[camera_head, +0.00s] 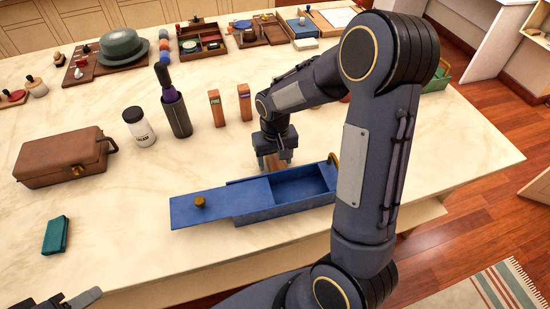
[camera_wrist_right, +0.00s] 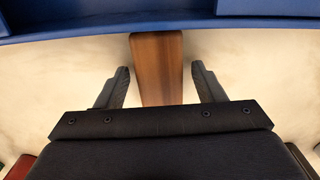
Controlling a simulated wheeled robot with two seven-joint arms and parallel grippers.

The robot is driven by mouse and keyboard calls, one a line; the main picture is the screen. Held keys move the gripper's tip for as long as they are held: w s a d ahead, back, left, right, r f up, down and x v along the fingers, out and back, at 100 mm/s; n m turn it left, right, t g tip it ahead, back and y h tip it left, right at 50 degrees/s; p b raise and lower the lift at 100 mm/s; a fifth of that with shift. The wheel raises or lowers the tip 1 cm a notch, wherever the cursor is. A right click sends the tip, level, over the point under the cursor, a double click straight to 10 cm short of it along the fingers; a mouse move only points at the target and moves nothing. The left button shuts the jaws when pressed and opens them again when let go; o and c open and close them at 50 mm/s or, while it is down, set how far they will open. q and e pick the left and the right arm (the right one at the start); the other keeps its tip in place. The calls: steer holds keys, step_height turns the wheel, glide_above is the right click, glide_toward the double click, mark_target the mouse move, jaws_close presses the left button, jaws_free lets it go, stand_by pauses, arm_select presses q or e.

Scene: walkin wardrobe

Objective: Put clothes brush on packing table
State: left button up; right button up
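A brown wooden piece (camera_head: 271,161), which may be the clothes brush, is under my right gripper (camera_head: 275,158), behind the blue box; no bristles show. In the right wrist view the wooden piece (camera_wrist_right: 157,70) lies between the fingers of my right gripper (camera_wrist_right: 161,84), which are apart with a gap on each side. My left gripper (camera_head: 75,299) shows only partly at the bottom left edge, away from the objects; its opening is unclear. A pale marble-topped table (camera_head: 130,215) bears these objects; I cannot tell whether it is the packing table.
The blue box (camera_head: 265,207) with its lid (camera_head: 220,200) slid left stands just in front of the right gripper. A brown case (camera_head: 62,160), white jar (camera_head: 139,127), dark holder (camera_head: 176,116) and teal box (camera_head: 55,235) stand left. My right arm hides the table's right part.

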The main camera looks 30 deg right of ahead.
mark_target(275, 159)
steer(key=shift+r, duration=0.45)
step_height(275, 159, up, 11)
steer(key=p, duration=0.1)
steer(key=s+a+r+t+y, duration=0.2)
steer(key=s+a, duration=0.1)
steer(key=s, duration=0.6)
steer(key=s+a+r+n+t+y, duration=0.1)
steer(key=s+a+r+t, duration=0.1)
steer(key=s, duration=0.8)
steer(key=shift+a+t+y, duration=0.4)
steer(key=shift+a+t, duration=0.4)
steer(key=shift+s+r, duration=0.1)
steer(key=shift+r+p, duration=0.6)
steer(key=shift+p, duration=0.1)
